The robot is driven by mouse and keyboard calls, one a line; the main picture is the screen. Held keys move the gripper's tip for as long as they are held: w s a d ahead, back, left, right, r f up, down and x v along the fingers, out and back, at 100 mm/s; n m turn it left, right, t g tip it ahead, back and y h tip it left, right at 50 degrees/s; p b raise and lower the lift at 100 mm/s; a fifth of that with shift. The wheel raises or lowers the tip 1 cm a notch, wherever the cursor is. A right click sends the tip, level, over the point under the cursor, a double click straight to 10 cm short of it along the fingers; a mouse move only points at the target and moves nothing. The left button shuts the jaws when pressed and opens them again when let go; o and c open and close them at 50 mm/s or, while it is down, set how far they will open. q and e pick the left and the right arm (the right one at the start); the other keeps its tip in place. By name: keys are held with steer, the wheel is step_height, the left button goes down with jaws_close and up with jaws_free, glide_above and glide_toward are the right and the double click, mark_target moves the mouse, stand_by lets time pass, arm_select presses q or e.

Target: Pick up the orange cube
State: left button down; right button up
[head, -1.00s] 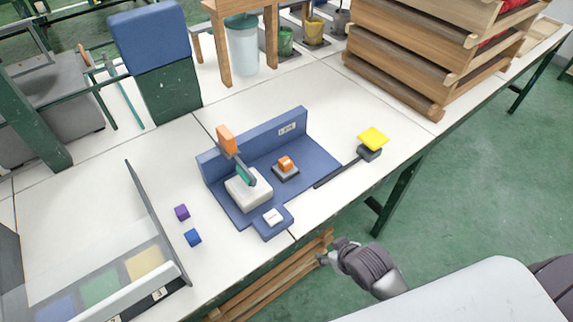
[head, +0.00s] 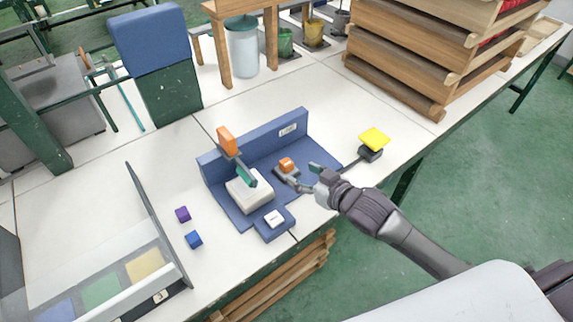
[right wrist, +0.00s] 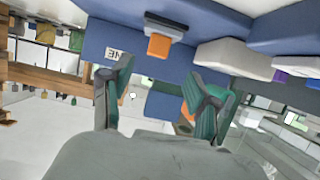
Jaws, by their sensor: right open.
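The orange cube (head: 287,164) sits on a small dark grey base on the blue board (head: 317,152). In the right wrist view the orange cube (right wrist: 159,46) shows above the gap between my fingers, clear of them. My right gripper (head: 308,178) is open and empty, just to the right of the cube and its base. Its two teal-padded fingers (right wrist: 160,90) stand apart in the right wrist view. My left gripper is not in view.
A white block (head: 248,194) with a teal lever and orange top (head: 227,141) stands left of the cube. A blue pad with a white button (head: 274,218) is in front. A yellow square (head: 375,138) is on the right. Purple (head: 183,214) and blue (head: 194,239) cubes lie left.

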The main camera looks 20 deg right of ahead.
mark_target(290, 166)
steer(key=x, duration=0.3)
steer(key=shift+w+a+f, duration=0.1)
steer(key=shift+w+f, duration=0.05)
steer(key=shift+w, duration=0.15)
steer(key=shift+d+x, duration=0.2)
steer(key=shift+x, duration=2.45)
steer(key=shift+c, duration=0.3)
steer(key=c, duration=1)
